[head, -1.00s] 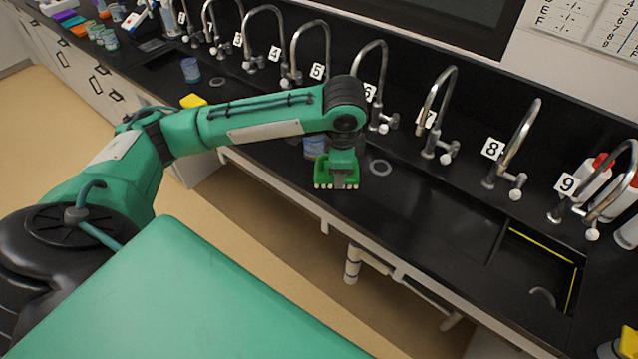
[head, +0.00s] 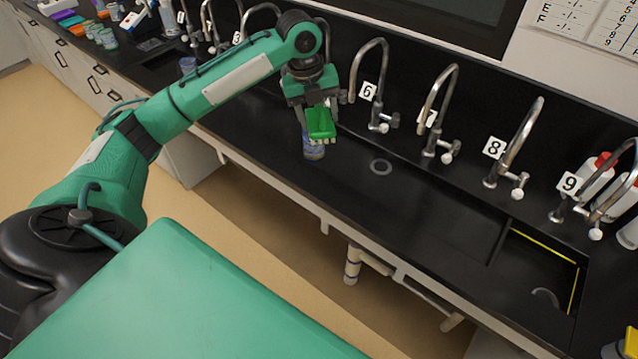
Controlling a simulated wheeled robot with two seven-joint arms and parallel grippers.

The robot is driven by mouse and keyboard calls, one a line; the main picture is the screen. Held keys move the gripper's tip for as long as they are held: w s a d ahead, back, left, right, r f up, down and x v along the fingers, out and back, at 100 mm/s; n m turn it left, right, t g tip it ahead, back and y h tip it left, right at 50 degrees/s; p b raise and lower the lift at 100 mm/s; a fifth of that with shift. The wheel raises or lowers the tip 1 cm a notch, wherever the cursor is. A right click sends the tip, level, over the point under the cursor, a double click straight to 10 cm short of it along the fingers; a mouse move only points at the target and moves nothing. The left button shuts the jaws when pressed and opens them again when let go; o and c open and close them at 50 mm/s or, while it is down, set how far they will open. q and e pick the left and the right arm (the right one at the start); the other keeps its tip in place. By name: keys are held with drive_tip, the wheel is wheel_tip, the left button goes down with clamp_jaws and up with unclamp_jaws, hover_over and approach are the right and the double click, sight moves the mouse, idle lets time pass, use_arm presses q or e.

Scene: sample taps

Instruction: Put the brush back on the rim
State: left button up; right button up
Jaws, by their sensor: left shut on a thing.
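My left gripper (head: 312,106) is shut on the green brush (head: 320,123), which has pale bristles along its lower edge. It holds the brush above the black sink counter, to the left of tap 6. The brush is in front of a blue cup (head: 314,152) and partly hides it. The long front rim of the black sink (head: 345,207) runs diagonally below and to the right of the brush. The brush looks raised, apart from the rim. My right gripper is not in view.
A row of curved taps, including tap 6 (head: 370,88) and tap 8 (head: 517,145), stands along the back. White bottles with red caps (head: 597,172) stand at the right.

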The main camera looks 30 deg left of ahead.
use_arm(q)
drive_tip(key=shift+a, duration=0.1)
drive_tip(key=shift+f, duration=0.25)
drive_tip(key=shift+m, duration=0.3)
wheel_tip(320, 180, down, 16)
drive_tip(key=p, duration=0.4)
drive_tip(key=shift+r, duration=0.15)
wheel_tip(320, 180, down, 4)
drive_tip(key=shift+a+r+p, duration=0.1)
drive_tip(key=shift+r+p, duration=0.1)
drive_tip(key=shift+p, duration=0.45)
drive_tip(key=shift+f, duration=0.1)
drive_tip(key=o, duration=1)
drive_tip(key=shift+c, duration=0.2)
